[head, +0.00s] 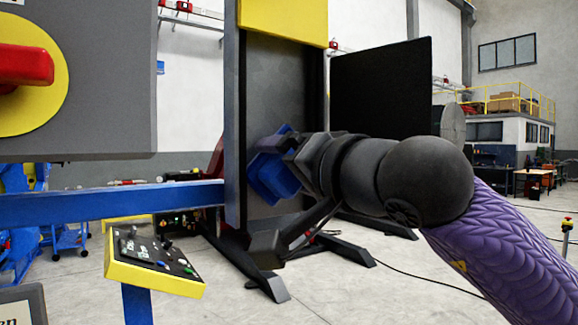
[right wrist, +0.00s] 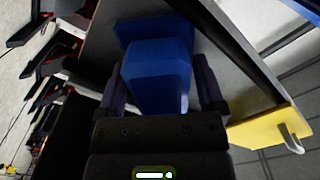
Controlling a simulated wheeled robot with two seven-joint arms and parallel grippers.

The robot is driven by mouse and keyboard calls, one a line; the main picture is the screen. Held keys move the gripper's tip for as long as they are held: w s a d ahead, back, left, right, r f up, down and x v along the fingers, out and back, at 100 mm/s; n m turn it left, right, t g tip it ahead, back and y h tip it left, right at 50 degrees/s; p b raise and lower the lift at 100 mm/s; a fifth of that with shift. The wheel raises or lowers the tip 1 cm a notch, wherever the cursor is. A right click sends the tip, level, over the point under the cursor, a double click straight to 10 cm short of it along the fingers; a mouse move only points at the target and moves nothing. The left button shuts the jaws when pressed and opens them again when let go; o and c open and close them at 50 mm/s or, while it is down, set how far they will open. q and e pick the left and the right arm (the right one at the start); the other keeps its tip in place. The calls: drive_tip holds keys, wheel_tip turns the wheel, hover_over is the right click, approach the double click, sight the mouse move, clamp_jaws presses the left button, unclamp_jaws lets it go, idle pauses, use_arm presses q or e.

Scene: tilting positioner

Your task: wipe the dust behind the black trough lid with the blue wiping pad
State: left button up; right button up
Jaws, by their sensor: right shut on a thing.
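The blue wiping pad (head: 273,178) is a blue block on a wider flat blue plate. It also shows in the right wrist view (right wrist: 158,75). My right gripper (head: 293,160) is shut on the pad's block, with a dark finger on either side in the right wrist view (right wrist: 158,88). The pad's plate faces a tall dark grey recessed panel (head: 282,100) and overlaps its lower part; I cannot tell whether it touches. A black square sheet (head: 380,92), perhaps the trough lid, stands upright right of the panel. I cannot make out dust for sure. My left gripper is out of view.
A grey plate with a red switch (head: 22,66) fills the upper left. A yellow control box (head: 155,264) stands in front. Floor at right is open.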

wheel_tip(320, 180, down, 2)
drive_tip(key=shift+f+b, duration=0.1)
drive_tip(key=shift+b, duration=0.55)
drive_tip(key=shift+r, duration=0.2)
drive_tip(key=b+v, duration=0.2)
drive_tip(key=v, duration=0.3)
drive_tip(key=shift+s+d+f+b, duration=0.1)
drive_tip(key=shift+s+d+b, duration=0.1)
drive_tip(key=shift+b, duration=0.1)
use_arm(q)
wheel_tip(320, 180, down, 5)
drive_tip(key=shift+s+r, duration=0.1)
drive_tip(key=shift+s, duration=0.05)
use_arm(e)
drive_tip(key=shift+s+d, duration=0.15)
drive_tip(key=shift+s, duration=0.1)
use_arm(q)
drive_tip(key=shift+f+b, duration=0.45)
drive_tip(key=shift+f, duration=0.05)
use_arm(e)
drive_tip(key=v, duration=0.3)
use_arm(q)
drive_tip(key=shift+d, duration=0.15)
use_arm(e)
drive_tip(key=shift+w, duration=0.15)
